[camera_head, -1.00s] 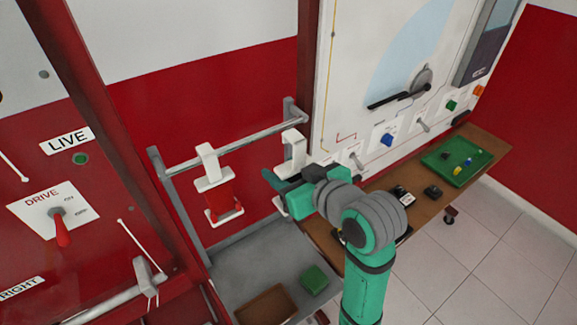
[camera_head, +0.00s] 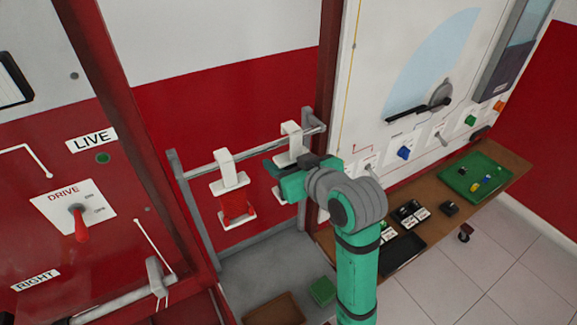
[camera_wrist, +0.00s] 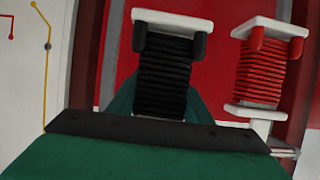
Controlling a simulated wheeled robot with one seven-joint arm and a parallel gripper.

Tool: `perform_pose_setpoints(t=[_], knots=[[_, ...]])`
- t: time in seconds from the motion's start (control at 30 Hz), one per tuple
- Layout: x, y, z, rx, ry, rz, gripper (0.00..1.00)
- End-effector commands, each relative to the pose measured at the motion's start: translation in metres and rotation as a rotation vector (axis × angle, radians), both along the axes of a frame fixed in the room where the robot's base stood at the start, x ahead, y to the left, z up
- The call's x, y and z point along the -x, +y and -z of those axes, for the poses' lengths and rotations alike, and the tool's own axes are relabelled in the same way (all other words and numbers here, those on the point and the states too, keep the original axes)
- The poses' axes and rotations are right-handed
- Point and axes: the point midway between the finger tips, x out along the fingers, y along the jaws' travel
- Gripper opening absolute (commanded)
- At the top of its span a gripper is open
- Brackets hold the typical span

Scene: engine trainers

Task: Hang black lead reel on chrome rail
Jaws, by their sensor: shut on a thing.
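The black lead reel (camera_wrist: 164,78) fills the middle of the wrist view, black winding below a white flange. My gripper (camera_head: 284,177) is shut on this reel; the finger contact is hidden. In the head view the reel's white hook (camera_head: 291,141) rises above my gripper, at the line of the chrome rail (camera_head: 258,148). Its top overlaps the rail near the right end. I cannot tell whether the hook rests on the rail or is in front of it. The reel's body is mostly hidden by my gripper there.
A red lead reel (camera_head: 238,205) hangs on the rail just left; it also shows in the wrist view (camera_wrist: 261,78). A grey shelf (camera_head: 262,262) below holds a green block (camera_head: 322,291) and a brown tray (camera_head: 273,309). A wooden bench (camera_head: 400,210) stands right.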

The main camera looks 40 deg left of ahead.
Motion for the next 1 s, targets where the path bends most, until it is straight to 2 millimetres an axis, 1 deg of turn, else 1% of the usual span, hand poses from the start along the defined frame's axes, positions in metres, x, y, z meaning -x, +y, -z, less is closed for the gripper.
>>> perform_pose_setpoints(t=[0.27, 0.4, 0.6, 1.0], knots=[[-0.007, 0.018, 0.000, 0.000, 0.000, -0.001, 0.19], [-0.008, 0.017, 0.010, -0.001, 0.002, 0.002, 0.19], [-0.007, 0.017, 0.018, -0.001, 0.000, 0.000, 0.19], [-0.007, 0.017, 0.022, -0.001, 0.000, 0.000, 0.19]])
